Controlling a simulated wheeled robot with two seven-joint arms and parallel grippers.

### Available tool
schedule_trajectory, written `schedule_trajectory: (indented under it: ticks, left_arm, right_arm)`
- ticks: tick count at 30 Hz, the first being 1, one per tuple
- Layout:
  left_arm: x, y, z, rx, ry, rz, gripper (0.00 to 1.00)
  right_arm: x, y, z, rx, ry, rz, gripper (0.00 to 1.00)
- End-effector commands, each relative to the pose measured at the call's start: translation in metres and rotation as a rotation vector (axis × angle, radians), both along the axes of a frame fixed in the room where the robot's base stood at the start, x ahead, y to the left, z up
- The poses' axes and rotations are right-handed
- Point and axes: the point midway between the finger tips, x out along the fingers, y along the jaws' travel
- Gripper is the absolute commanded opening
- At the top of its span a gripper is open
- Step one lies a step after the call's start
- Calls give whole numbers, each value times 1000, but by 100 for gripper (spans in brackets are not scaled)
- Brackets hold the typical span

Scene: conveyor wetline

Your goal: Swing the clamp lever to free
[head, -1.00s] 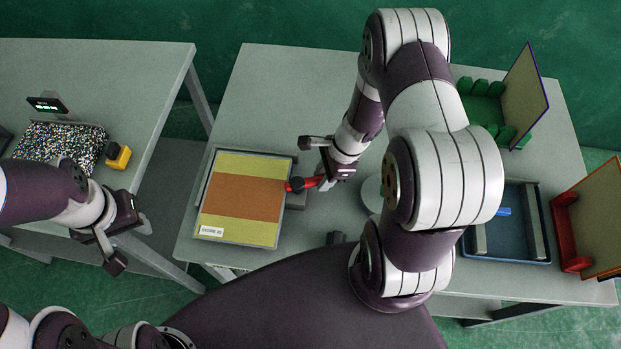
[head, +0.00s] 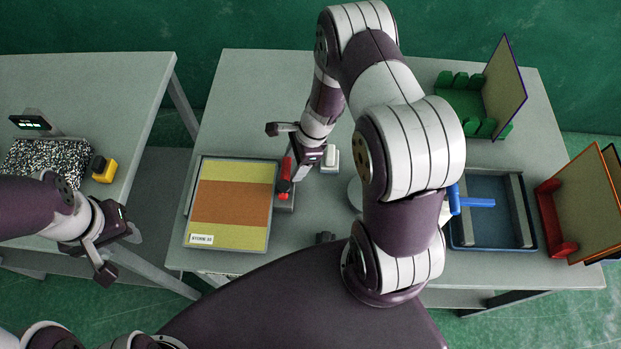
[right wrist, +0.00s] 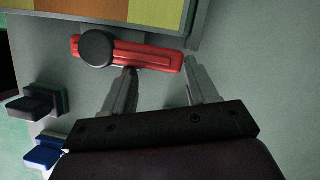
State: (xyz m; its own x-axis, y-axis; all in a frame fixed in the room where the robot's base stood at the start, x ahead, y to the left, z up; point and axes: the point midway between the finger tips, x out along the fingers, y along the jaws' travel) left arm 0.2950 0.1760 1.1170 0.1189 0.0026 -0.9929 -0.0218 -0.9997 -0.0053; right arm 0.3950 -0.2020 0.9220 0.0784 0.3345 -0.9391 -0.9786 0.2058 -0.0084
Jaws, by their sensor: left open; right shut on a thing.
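The red clamp lever (head: 285,176) has a black round knob at its pivot, on a grey block at the right edge of the framed panel (head: 232,208). In the head view it points away from me, along that edge. The right wrist view shows the lever (right wrist: 150,57) lying across the fingertips, beside the panel frame. My right gripper (head: 290,148) is shut on the lever; the exact contact is partly hidden. My left gripper (head: 118,253) is open and empty, in front of the left table.
A white block in a grey holder (head: 330,158) stands just right of the right gripper. A blue-handled tool (head: 472,202) lies at the dark tray (head: 500,245). Green (head: 468,100) and red (head: 556,222) racks stand right. A yellow-black block (head: 104,170) is on the left table.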

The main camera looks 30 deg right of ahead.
Motion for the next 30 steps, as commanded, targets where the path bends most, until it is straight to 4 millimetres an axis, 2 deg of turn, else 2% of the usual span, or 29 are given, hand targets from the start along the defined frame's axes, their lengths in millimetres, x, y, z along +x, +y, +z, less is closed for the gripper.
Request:
schedule_trajectory:
  ticks: [5,20,30]
  left_arm:
    - [0,0,5,0,0,0,43]
    - [0,0,61,0,0,0,43]
    - [0,-1,60,0,0,0,43]
  right_arm:
    - [1,4,8,13,0,1,50]
    - [-5,-20,69,9,1,2,50]
    - [-7,-22,67,8,4,4,50]
